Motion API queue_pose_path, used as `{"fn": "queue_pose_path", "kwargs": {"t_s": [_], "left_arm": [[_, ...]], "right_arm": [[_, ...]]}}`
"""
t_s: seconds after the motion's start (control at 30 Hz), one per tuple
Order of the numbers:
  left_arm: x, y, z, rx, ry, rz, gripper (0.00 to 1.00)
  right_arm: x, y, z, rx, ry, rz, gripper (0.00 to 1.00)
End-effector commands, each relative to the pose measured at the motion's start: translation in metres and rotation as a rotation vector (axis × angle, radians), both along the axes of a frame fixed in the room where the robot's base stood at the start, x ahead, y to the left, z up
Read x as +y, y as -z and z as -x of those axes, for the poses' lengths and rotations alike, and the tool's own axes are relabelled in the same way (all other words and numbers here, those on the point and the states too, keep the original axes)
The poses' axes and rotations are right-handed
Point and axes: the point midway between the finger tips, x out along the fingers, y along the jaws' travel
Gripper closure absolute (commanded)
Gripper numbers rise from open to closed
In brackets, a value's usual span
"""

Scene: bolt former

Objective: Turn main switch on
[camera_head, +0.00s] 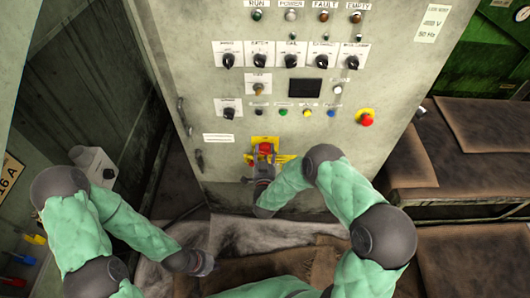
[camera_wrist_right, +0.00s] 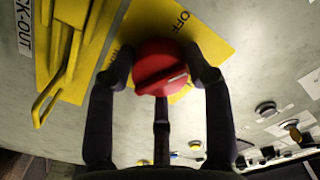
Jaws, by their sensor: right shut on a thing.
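The main switch is a red rotary knob (camera_head: 265,148) on a yellow plate (camera_head: 265,140) low on the front of the grey cabinet. In the right wrist view the red knob (camera_wrist_right: 160,67) sits between the fingers of my right gripper (camera_wrist_right: 163,72), which is shut on it. The plate carries an "OFF" label (camera_wrist_right: 180,20) beside the knob; the other label is partly hidden by a finger. My left gripper (camera_head: 203,264) hangs at the lower left, away from the cabinet; its fingers are too small to judge.
Above the switch are several black rotary selectors (camera_head: 228,60), a dark display (camera_head: 305,87), coloured buttons (camera_head: 283,112) and a red emergency stop (camera_head: 366,118). A yellow lock-out part (camera_wrist_right: 62,60) is beside the knob. Brown covered benches (camera_head: 478,125) stand at right.

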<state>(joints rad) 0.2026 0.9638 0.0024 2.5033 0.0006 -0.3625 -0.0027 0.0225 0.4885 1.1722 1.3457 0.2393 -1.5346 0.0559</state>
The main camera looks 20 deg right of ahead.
Motion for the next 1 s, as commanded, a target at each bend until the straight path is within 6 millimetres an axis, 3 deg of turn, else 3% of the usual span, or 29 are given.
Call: {"fn": "queue_pose_path", "kwargs": {"t_s": [1.0], "left_arm": [[0.0,0.0,0.0,0.0,0.0,0.0,1.0]], "right_arm": [[0.0,0.0016,0.0008,-0.254,0.001,-0.899,0.81]]}}
